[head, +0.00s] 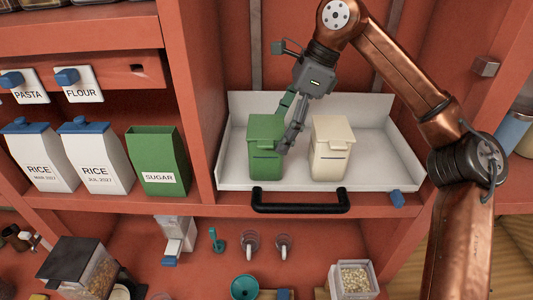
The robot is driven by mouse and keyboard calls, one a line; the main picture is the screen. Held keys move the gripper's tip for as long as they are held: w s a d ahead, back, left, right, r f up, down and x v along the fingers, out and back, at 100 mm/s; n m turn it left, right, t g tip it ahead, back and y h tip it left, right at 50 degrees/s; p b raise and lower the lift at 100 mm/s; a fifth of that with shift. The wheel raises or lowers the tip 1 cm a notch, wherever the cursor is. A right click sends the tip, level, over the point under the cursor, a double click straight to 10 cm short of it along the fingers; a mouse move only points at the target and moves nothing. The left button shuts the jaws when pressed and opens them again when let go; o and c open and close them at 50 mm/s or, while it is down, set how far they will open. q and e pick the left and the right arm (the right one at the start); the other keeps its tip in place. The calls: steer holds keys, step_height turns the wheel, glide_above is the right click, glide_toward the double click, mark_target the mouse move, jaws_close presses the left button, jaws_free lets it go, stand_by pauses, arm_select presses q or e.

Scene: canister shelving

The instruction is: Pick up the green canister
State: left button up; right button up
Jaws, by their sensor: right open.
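A green canister (264,164) with a lid stands upright in the white tray (375,118), at its left side. My right gripper (282,132) reaches down from above right to the canister's upper right edge. It is open, with one finger in front of the canister's right side and the other partly hidden at the top edge. I cannot tell whether the fingers touch it. A second green container, labelled SUGAR (160,178), stands on the shelf at the left. My left gripper is not in view.
A cream canister (333,135) stands close to the right of the green one. A black handle (301,207) runs along the tray's front. Red shelf walls (205,100) enclose the bay. White RICE containers (97,165) stand at left.

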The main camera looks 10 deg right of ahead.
steer(key=shift+x, duration=3.5)
steer(key=shift+a, duration=0.1)
steer(key=shift+c, duration=0.4)
steer(key=c, duration=1.3)
